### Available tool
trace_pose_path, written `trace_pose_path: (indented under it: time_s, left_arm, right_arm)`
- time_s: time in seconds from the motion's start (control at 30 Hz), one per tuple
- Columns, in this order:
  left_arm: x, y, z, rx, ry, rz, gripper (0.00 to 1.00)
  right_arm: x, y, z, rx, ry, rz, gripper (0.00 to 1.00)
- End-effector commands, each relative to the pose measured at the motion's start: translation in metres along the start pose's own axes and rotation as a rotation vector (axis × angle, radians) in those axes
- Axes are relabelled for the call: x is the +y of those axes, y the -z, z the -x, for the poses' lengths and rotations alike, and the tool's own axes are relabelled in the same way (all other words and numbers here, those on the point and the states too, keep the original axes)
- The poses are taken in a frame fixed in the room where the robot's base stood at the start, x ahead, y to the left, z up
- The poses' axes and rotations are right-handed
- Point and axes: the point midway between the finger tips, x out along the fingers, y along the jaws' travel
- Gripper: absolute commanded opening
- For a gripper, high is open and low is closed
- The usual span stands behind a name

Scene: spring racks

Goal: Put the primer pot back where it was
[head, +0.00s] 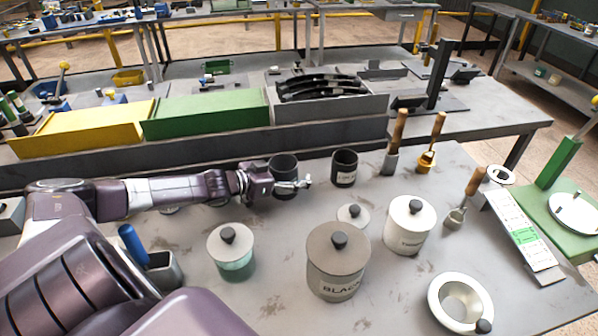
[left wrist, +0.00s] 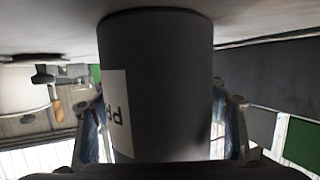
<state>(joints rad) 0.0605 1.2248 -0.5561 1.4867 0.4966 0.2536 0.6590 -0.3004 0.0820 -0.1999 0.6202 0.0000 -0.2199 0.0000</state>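The primer pot (head: 283,163) is a dark grey open cylinder standing at the back of the near table, by the low wall. In the left wrist view the pot (left wrist: 160,75) fills the middle, with a white label that starts with "P" and is partly cut off. My left gripper (head: 290,186) is at the pot, with a finger on each side of it and the pads against its wall. The pot looks upright, at or very near the tabletop; a small gap under it cannot be told. My right gripper is not in view.
A similar dark pot (head: 344,168) stands just right. Lidded pots (head: 337,262), (head: 409,225) and (head: 231,252) stand nearer, with a loose lid (head: 352,214) between. Brushes (head: 394,145) stand behind right. A low wall (head: 200,152) bounds the back.

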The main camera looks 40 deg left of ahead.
Motion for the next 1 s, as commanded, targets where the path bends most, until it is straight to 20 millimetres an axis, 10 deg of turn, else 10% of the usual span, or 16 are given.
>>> trace_pose_path:
  time_s: [1.0]
  left_arm:
    - [0.0, 0.002, 0.045, -0.003, -0.001, 0.001, 0.68]
  right_arm:
    - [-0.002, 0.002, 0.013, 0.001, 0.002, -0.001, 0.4]
